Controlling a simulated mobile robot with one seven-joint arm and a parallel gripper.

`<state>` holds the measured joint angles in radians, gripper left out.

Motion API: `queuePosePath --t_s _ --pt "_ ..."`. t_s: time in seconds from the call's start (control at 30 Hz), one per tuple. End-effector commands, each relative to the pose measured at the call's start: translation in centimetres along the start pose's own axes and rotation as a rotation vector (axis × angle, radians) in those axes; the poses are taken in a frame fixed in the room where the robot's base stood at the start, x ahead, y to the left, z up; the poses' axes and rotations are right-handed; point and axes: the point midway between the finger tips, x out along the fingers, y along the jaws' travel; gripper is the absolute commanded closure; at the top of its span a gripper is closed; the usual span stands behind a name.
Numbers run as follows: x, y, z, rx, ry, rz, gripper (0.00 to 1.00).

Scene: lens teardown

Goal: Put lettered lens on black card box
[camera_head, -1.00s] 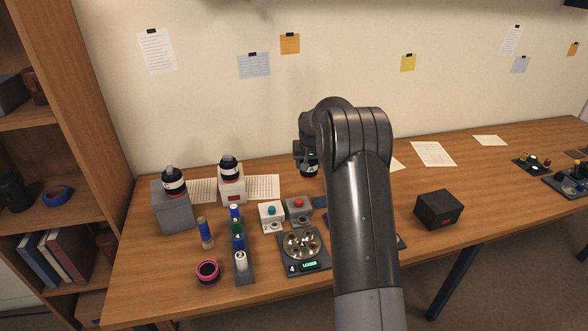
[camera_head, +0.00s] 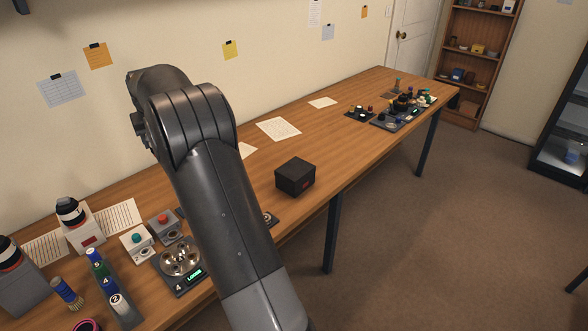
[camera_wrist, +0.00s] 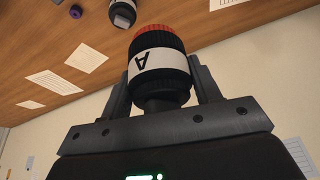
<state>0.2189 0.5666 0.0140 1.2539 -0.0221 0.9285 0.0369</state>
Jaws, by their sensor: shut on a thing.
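My gripper (camera_wrist: 160,88) is shut on a black lens (camera_wrist: 158,68) with a white band lettered A and a red ring, in the wrist view. The jaws stand on both sides of its body. The black card box (camera_head: 295,177), with a small red mark on its front, sits on the wooden table right of my arm in the head view. My arm hides the gripper and held lens in the head view. The held lens is apart from the box.
Another lens (camera_head: 70,212) stands on a pale box at left, and one (camera_head: 9,253) stands on a grey box. A round metal tray on a scale (camera_head: 180,258) is left of my arm. Papers (camera_head: 278,129) lie behind the black box.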

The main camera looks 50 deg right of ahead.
Motion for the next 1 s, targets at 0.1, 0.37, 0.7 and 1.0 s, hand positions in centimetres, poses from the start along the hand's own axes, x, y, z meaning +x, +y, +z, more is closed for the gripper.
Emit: queuePosePath --t_s 0.1,0.37,0.7,1.0 --pt "-2.0 0.1 -0.9 0.001 0.005 0.0 0.84" --pt "-1.7 5.5 0.0 0.048 -0.005 0.025 0.84" --pt "-2.6 18.1 3.1 0.167 -0.017 0.079 0.84" --pt "-5.2 32.0 9.4 0.319 -0.018 0.139 0.84"
